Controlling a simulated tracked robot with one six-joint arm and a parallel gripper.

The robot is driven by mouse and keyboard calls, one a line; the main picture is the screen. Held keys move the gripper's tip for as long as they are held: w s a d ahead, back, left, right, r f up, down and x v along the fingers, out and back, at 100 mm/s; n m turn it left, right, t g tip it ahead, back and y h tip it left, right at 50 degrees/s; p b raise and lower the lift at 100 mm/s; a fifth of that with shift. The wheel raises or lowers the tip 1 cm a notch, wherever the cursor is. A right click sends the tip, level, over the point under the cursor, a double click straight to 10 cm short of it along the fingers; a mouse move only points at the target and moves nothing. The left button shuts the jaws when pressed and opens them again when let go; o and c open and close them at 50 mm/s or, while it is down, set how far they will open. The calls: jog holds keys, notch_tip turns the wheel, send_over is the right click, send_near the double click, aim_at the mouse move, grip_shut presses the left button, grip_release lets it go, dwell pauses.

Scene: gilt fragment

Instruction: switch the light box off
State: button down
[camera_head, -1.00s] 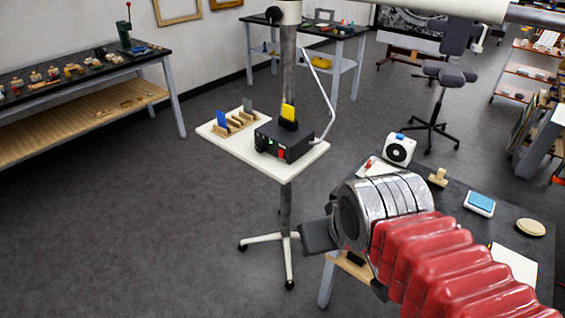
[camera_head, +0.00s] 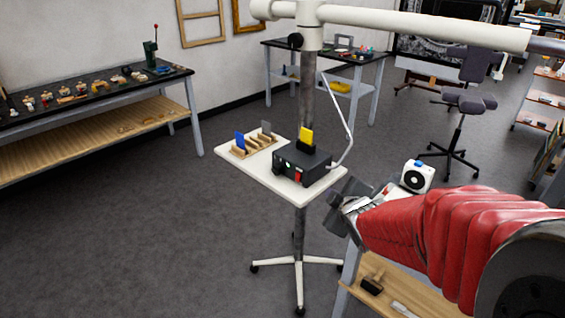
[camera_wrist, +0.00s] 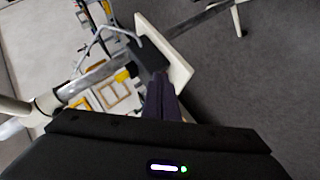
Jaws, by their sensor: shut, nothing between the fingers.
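The black box with a red switch (camera_head: 299,176) and small lights on its front, which looks like the light box, stands on a small white stand top (camera_head: 262,178). A yellow plate (camera_head: 306,136) stands upright in a holder on it. My gripper (camera_head: 338,196) is shut and empty, just right of the stand top's near right edge and apart from the box. In the wrist view my shut fingers (camera_wrist: 163,100) point toward the dark box (camera_wrist: 149,56). The switch's position is too small to tell.
A wooden rack (camera_head: 254,146) with blue and grey plates stands left of the box. A pole (camera_head: 306,95) rises behind it, and a thin curved tube (camera_head: 343,108) runs down to its right. A white device (camera_head: 416,177) sits on the bench at right. Floor at left is clear.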

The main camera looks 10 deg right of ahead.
jog(key=w+a+f+n+t+y, duration=0.4)
jog(key=f+n+y, duration=0.3)
jog(key=n, duration=0.3)
jog(key=shift+a+f, duration=0.35)
jog(key=shift+f, duration=0.05)
jog(key=shift+w, duration=0.15)
